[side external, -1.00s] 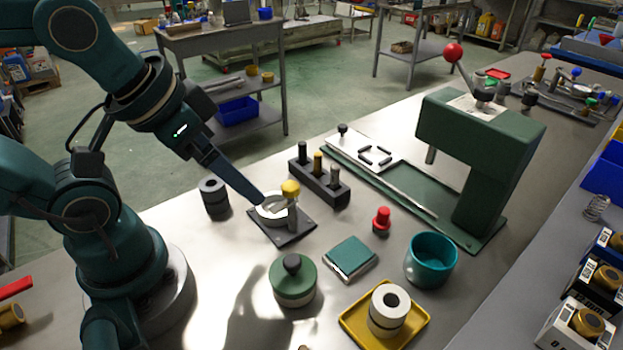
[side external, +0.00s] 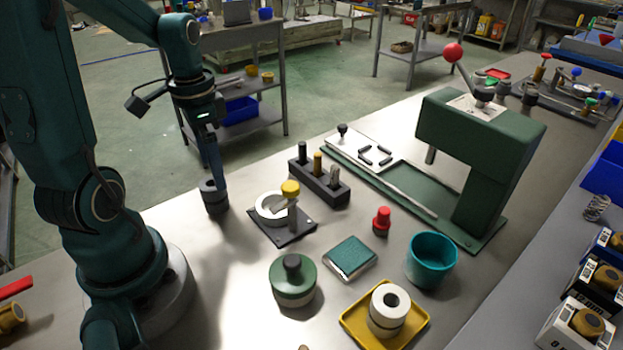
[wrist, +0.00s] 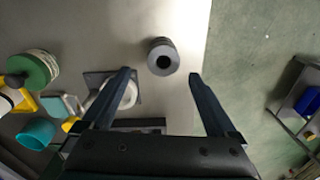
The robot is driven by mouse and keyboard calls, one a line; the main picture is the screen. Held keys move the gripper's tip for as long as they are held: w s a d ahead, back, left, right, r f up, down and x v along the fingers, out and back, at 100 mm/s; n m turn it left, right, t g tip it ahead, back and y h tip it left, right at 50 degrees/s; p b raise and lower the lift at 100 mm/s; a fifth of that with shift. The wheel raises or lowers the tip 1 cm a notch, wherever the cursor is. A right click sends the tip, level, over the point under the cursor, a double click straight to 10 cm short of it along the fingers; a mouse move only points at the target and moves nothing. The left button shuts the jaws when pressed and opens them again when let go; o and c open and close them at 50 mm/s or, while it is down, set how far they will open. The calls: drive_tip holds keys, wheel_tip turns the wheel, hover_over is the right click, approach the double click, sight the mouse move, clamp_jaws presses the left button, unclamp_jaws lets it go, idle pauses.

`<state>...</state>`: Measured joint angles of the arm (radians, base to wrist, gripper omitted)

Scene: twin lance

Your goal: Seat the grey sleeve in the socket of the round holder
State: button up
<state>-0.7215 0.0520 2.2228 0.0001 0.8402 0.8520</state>
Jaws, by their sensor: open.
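The grey sleeve (side external: 215,204), a dark ribbed cylinder with a bore, stands upright on the table left of the holder. My gripper (side external: 218,184) points down at it from above in the side view. In the wrist view the sleeve (wrist: 162,57) shows just beyond the open, empty fingers (wrist: 159,75), roughly centred between them; I cannot tell whether they touch it. The round holder (side external: 261,214) is a pale ring on a dark square plate, with a yellow-topped post beside it. In the wrist view the left finger partly covers the holder (wrist: 129,97).
A black block (side external: 323,186) with several pegs stands behind the holder. A green press (side external: 480,150) is to the right. A green lidded pot (side external: 292,283), teal box (side external: 350,258), teal cup (side external: 432,262) and yellow tray (side external: 352,320) are in front. The table edge is close behind the sleeve.

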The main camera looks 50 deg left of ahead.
sight(212, 186)
drive_tip(key=shift+s+a+f+n, duration=0.3)
drive_tip(key=shift+s+f, duration=0.05)
drive_tip(key=shift+f, duration=2.5)
clamp_jaws()
wheel_tip(212, 186, up, 12)
drive_tip(key=w+m, duration=0.1)
drive_tip(key=m, duration=0.7)
drive_tip(key=w+d+f, duration=0.2)
drive_tip(key=d, duration=0.1)
drive_tip(key=w+d+f, duration=0.2)
drive_tip(key=d, duration=0.1)
drive_tip(key=w+d+f, duration=0.2)
drive_tip(key=d, duration=0.1)
drive_tip(key=shift+w+f, duration=0.25)
drive_tip(key=shift+w, duration=0.1)
drive_tip(key=shift+f, duration=2)
